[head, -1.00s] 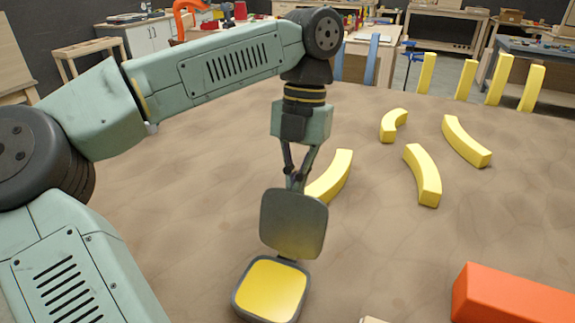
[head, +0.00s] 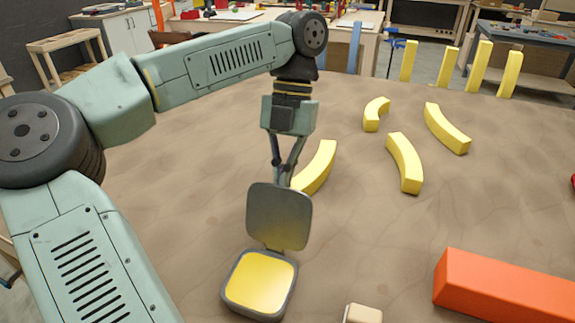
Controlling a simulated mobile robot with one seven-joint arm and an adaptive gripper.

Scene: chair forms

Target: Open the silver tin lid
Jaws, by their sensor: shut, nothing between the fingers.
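The silver tin (head: 230,301) sits near the bottom middle of the head view, with a yellow inside face showing. Its square grey lid (head: 279,217) stands raised, roughly upright, at the tin's far edge. My gripper (head: 283,182) points down just behind the top edge of the lid. Its fingertips are partly hidden by the lid, and I cannot tell whether they touch it. The gripper is shut and holds nothing.
A curved yellow block (head: 318,168) lies close to the right of my gripper. Several more curved yellow blocks (head: 405,163) lie farther right. A large orange block (head: 505,290) and a small cream block (head: 362,314) are at lower right. Yellow posts (head: 480,67) stand at the far edge.

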